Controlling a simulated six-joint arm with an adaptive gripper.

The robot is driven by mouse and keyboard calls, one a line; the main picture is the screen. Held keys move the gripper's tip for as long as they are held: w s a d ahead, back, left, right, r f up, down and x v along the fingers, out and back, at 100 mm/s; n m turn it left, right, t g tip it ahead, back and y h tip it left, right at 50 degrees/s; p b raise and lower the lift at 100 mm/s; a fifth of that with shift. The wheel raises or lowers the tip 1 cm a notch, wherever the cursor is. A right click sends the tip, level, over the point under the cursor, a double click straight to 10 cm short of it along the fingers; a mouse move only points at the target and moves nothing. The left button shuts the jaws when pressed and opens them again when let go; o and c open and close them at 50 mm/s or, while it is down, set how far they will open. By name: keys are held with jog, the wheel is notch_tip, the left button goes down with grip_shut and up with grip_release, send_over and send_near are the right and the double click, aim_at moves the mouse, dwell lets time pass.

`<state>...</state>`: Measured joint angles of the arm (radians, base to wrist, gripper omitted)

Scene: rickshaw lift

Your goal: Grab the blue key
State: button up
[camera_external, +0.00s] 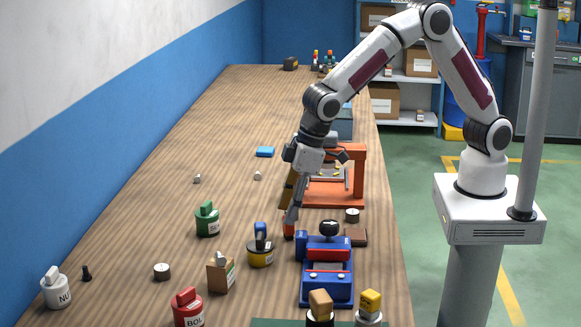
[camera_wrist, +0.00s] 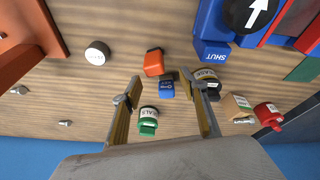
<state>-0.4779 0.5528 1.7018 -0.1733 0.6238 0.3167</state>
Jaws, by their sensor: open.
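My gripper (camera_external: 287,212) is open and points down, to the right of the key in the external view. In the wrist view my gripper (camera_wrist: 161,78) has its two fingers well apart with nothing seen held.
A red-orange block (camera_wrist: 153,62) lies close to the key. A green canister (camera_external: 207,222) stands left of it, and a blue-and-red device (camera_external: 326,270) stands to the right. An orange stand (camera_external: 335,195) is behind my gripper. The table's far left is mostly clear.

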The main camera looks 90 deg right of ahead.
aim_at(261, 224)
jog(key=shift+m+t+y, duration=0.3)
jog(key=shift+m+t, duration=0.2)
jog(key=shift+m, duration=0.1)
jog(key=w, duration=0.1)
jog(key=w+a+r, duration=0.1)
jog(key=w+r, duration=0.1)
jog(key=shift+w+a+r, duration=0.15)
jog(key=shift+a, duration=0.1)
jog(key=shift+x, duration=1.3)
jog(key=shift+w+x, duration=0.2)
jog(key=shift+x, duration=2.35)
jog(key=shift+d, duration=0.1)
jog(key=shift+c, duration=0.4)
jog(key=c, duration=1.1)
